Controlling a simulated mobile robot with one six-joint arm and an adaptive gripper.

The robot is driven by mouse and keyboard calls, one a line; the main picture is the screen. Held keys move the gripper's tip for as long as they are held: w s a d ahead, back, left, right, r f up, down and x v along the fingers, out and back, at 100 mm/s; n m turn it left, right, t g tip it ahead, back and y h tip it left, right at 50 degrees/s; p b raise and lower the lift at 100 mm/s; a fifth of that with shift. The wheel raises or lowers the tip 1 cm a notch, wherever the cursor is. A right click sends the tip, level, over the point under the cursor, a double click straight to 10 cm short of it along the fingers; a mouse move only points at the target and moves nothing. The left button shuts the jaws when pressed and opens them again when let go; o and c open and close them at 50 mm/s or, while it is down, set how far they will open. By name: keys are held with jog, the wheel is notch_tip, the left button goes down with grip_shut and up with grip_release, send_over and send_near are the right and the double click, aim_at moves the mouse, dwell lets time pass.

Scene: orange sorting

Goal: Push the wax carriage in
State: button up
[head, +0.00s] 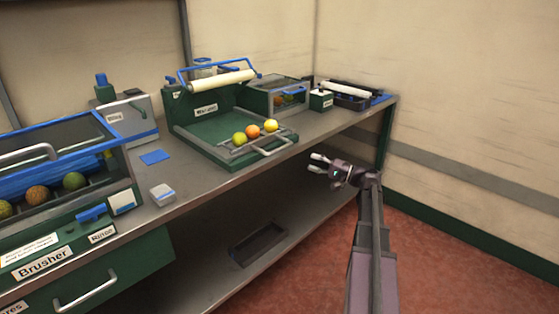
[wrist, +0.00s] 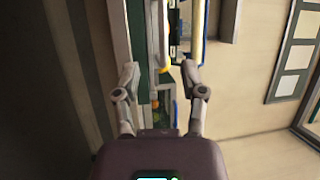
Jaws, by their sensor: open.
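The wax carriage (head: 228,152) is a metal tray with a bar handle (head: 272,150), at the front of a green machine (head: 178,116) with a white roller (head: 222,80) above. Several fruits, yellow-green to orange, sit in a row on the carriage. My gripper (head: 317,163) is open and empty, off the bench's front edge, to the right of the handle and apart from it. In the wrist view my two fingers (wrist: 160,70) are spread, with a yellow round thing (wrist: 165,67) beyond them. The label on the machine is too small to read surely.
The grey bench (head: 180,190) runs along the wall. A windowed box (head: 270,92), a small green box (head: 321,100) and a dark roller tray (head: 352,98) stand behind on the right. The brusher (head: 55,215) is at left. Free room lies before the bench, over the red floor (head: 440,260).

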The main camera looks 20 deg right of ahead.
aim_at(280, 149)
jog(key=shift+s+d+t, duration=0.1)
jog(key=shift+d+t, duration=0.2)
jog(key=shift+d, duration=0.3)
jog(key=shift+a, duration=0.15)
jog(key=shift+p+x, duration=1.1)
jog(key=shift+x, duration=5.7)
jog(key=shift+c, duration=0.2)
grip_shut()
